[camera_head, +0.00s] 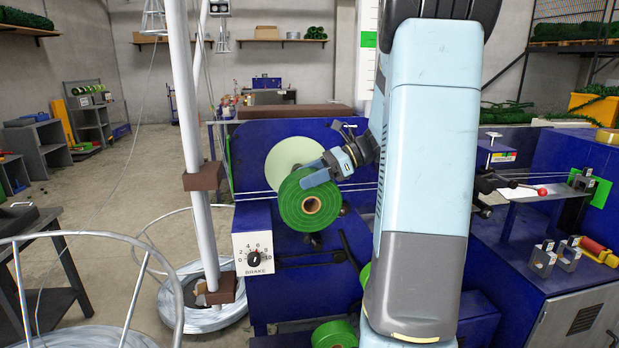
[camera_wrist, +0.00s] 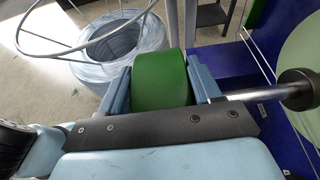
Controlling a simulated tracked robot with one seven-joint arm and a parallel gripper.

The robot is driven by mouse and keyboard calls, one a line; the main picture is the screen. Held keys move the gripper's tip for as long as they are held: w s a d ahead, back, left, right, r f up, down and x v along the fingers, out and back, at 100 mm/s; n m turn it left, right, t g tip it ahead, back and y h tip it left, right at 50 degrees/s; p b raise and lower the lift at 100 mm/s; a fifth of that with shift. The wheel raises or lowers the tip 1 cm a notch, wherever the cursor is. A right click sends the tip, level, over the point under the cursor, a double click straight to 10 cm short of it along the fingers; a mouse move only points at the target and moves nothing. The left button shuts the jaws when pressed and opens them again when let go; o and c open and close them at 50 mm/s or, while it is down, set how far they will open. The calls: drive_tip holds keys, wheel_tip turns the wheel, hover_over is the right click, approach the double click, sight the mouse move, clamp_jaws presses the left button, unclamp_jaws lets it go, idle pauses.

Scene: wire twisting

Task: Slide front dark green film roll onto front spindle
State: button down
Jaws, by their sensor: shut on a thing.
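My gripper (camera_head: 318,176) is shut on a dark green film roll (camera_head: 310,208), its fingers across the roll's upper part in the head view. The roll's brown core faces the camera, and no rod shows through it. In the wrist view the roll (camera_wrist: 160,82) sits between the two fingers of my gripper (camera_wrist: 160,64). A metal spindle with a dark collar (camera_wrist: 297,88) points in from the right beside the right finger. The roll appears apart from it. A pale disc (camera_head: 292,155) stands behind the roll; it also shows in the wrist view (camera_wrist: 305,52).
A blue machine (camera_head: 285,225) with a brake dial (camera_head: 253,258) stands behind and below the roll. Thin wires run across it. More green rolls (camera_head: 335,335) are low down near my arm. A white post (camera_head: 190,120) and wire coil (camera_head: 205,318) stand at left.

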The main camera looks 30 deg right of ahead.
drive_tip(key=shift+w+d, duration=0.75)
drive_tip(key=shift+w, duration=1.6)
drive_tip(key=shift+w+d, duration=0.75)
drive_tip(key=shift+w, duration=1.55)
drive_tip(key=shift+w+d, duration=0.75)
drive_tip(key=shift+w, duration=1.6)
idle(1.0)
